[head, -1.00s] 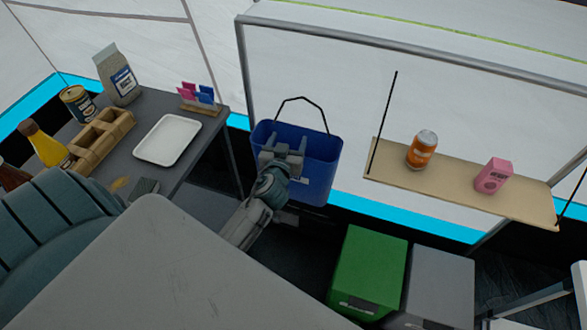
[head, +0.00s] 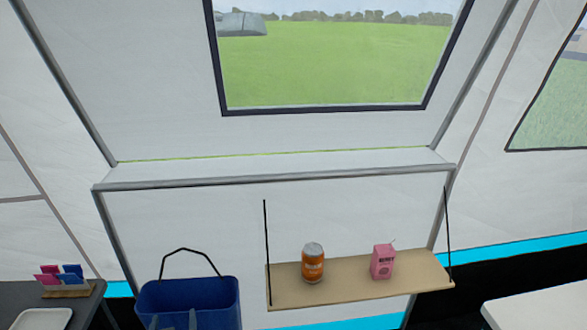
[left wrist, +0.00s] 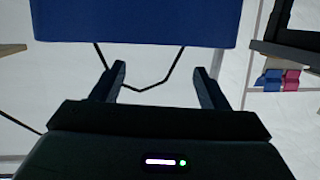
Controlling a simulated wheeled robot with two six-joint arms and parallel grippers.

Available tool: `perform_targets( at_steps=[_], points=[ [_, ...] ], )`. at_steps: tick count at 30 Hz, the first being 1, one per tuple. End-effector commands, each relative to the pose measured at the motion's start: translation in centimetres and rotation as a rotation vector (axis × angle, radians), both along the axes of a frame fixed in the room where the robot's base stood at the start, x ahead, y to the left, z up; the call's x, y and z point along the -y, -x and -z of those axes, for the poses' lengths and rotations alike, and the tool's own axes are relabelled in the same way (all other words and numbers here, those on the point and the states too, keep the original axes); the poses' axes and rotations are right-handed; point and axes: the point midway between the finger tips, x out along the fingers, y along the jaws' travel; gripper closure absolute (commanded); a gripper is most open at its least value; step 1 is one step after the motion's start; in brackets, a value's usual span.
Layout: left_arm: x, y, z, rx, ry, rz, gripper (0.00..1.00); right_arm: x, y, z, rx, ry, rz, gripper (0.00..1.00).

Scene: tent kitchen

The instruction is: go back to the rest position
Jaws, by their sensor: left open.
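My left gripper (head: 175,321) only just shows at the bottom edge of the head view, in front of the blue bin (head: 200,297). In the left wrist view the two fingers of my left gripper (left wrist: 159,76) are spread apart with nothing between them. The blue bin (left wrist: 135,22) fills the top of that view, beyond the fingertips, and its dark handle loops below it. My right gripper is not in view.
A hanging wooden shelf (head: 350,289) holds an orange can (head: 313,265) and a pink carton (head: 382,263). At the left, a dark counter (head: 88,312) carries a white tray (head: 42,319) and a packet holder (head: 66,291). A white surface (head: 545,309) stands at the lower right.

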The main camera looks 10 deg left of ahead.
Motion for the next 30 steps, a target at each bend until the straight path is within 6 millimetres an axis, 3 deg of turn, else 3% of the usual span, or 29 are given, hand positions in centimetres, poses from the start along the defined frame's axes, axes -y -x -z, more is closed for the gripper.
perform_targets(
  at_steps=[5,9,18,25,30],
  points=[
    [-0.5,5.5,2.5,-0.268,0.033,-0.047,0.32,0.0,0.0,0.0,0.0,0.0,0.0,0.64],
    [0.6,10.5,4.4,-0.526,0.063,-0.002,0.32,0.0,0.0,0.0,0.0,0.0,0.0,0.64],
    [3.8,18.0,5.7,-0.87,0.091,0.183,0.32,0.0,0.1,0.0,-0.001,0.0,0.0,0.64],
    [6.3,22.9,5.5,-1.061,0.099,0.359,0.32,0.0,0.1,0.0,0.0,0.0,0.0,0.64],
    [6.0,21.9,9.1,-1.081,0.103,0.358,0.32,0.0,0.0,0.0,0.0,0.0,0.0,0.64]
  ],
)
